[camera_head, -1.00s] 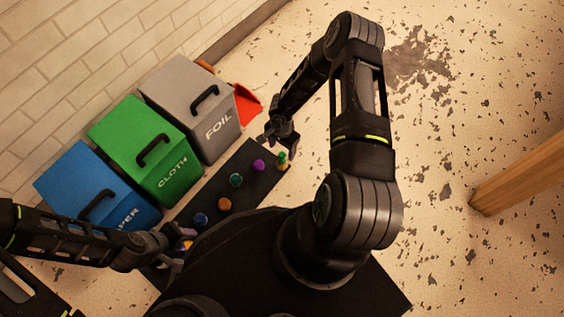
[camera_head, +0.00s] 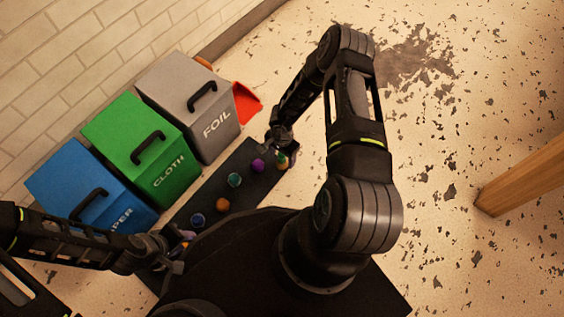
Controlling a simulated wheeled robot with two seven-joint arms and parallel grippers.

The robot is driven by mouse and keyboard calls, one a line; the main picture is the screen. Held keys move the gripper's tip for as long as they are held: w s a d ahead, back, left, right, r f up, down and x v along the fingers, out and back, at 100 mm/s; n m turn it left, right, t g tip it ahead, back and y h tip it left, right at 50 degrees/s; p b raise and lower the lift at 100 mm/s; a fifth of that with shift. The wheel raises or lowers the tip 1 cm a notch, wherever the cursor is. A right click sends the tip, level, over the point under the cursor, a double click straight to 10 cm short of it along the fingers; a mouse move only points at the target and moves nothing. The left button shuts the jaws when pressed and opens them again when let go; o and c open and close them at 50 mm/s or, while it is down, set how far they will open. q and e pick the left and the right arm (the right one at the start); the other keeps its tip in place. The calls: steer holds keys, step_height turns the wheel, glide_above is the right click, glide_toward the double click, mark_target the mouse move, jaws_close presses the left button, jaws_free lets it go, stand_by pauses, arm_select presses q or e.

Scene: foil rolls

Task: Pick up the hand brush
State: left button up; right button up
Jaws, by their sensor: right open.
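I cannot clearly make out a hand brush. A red dustpan-like object (camera_head: 246,104) lies on the floor by the far right side of the grey FOIL bin (camera_head: 184,98), partly hidden by it. My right gripper (camera_head: 283,151) is open at the far end of the dark mat (camera_head: 244,154), close to a green and orange item (camera_head: 282,161). Whether it touches the item is unclear. My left gripper (camera_head: 178,254) is low at the left, by the mat's near end; its jaws are unclear.
A green CLOTH bin (camera_head: 138,140) and a blue PAPER bin (camera_head: 80,180) stand beside the FOIL bin along the brick wall. Several small coloured items, including a purple one (camera_head: 257,166), lie on the mat. A wooden post (camera_head: 520,178) is at right. Floor between is open.

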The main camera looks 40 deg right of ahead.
steer(key=shift+f, duration=0.75)
arm_select(q)
steer(key=shift+w+f, duration=0.1)
steer(key=shift+f, duration=0.2)
arm_select(e)
jaws_close()
arm_select(q)
steer(key=shift+r, duration=0.1)
arm_select(e)
steer(key=shift+r, duration=0.2)
